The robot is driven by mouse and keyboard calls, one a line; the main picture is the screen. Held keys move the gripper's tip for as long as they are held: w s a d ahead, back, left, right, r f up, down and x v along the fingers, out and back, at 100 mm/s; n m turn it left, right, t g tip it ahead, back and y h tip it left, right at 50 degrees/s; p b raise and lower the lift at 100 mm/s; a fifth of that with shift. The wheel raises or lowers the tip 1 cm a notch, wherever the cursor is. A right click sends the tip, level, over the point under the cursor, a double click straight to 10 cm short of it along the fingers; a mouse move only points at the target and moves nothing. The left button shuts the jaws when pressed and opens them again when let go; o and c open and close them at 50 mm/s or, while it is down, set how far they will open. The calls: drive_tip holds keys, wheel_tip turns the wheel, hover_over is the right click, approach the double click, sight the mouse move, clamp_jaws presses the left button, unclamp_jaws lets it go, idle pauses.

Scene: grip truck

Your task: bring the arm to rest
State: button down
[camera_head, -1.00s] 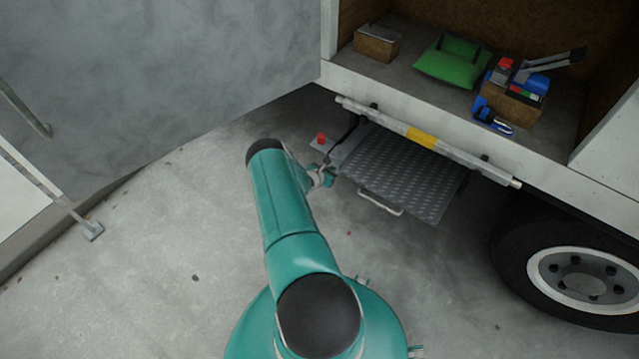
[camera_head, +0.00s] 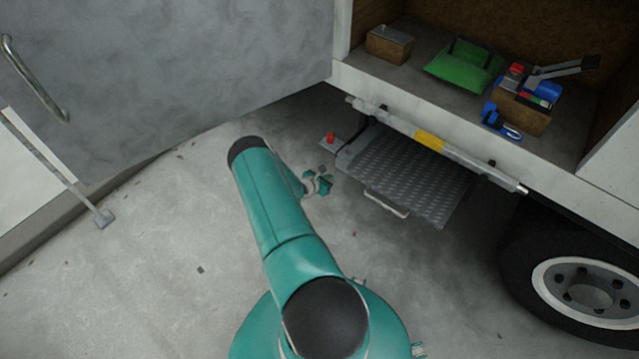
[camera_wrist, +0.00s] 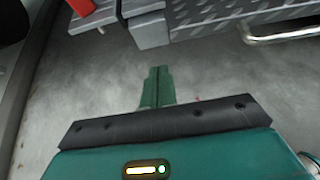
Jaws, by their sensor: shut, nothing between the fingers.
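My arm (camera_head: 270,210) reaches forward over the concrete from my body in the head view. My gripper shows in the wrist view (camera_wrist: 157,72) with its two green fingers together and nothing between them. It points at bare ground in front of the truck's step. In the head view, part of my wrist and gripper (camera_head: 318,183) shows just right of the arm's far end, small and partly hidden. It appears apart from the step and the red knob.
The metal step plate (camera_head: 405,175) with its handle (camera_head: 386,203) hangs under the truck bed, beside a red knob (camera_head: 331,138). A bar with a yellow band (camera_head: 430,141) runs above. A wheel (camera_head: 585,290) stands right. Open concrete (camera_head: 150,270) lies left.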

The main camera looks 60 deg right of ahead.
drive_tip(key=v, duration=0.6)
drive_tip(key=shift+w+a, duration=0.1)
drive_tip(key=w+a+r+m, duration=0.3)
drive_tip(key=w+r, duration=0.1)
drive_tip(key=r, duration=0.5)
drive_tip(key=w+a+r+m+y, duration=0.1)
drive_tip(key=w+a+r+m, duration=0.2)
drive_tip(key=r, duration=0.7)
drive_tip(key=w+a+r+m, duration=0.3)
drive_tip(key=w+r, duration=0.1)
drive_tip(key=r, duration=0.5)
drive_tip(key=a+r+m+t+y, duration=0.1)
drive_tip(key=a+r+m+y, duration=0.25)
drive_tip(key=a+r, duration=1.1)
drive_tip(key=s+a+r+m+t+y, duration=0.1)
drive_tip(key=s+a+r+t+y, duration=0.1)
drive_tip(key=s+a+r, duration=0.3)
drive_tip(key=s+a+r+m+t+y, duration=0.1)
drive_tip(key=s+a+r, duration=0.4)
drive_tip(key=a, duration=0.8)
drive_tip(key=s+a+r+m+t+y, duration=0.1)
drive_tip(key=s+a+r+t+y, duration=0.2)
drive_tip(key=a, duration=0.7)
wheel_tip(320, 180, up, 2)
drive_tip(key=shift+s+r+m+y, duration=0.15)
drive_tip(key=shift+s+m+y, duration=0.3)
drive_tip(key=shift+s, duration=0.6)
drive_tip(key=shift+d, duration=0.25)
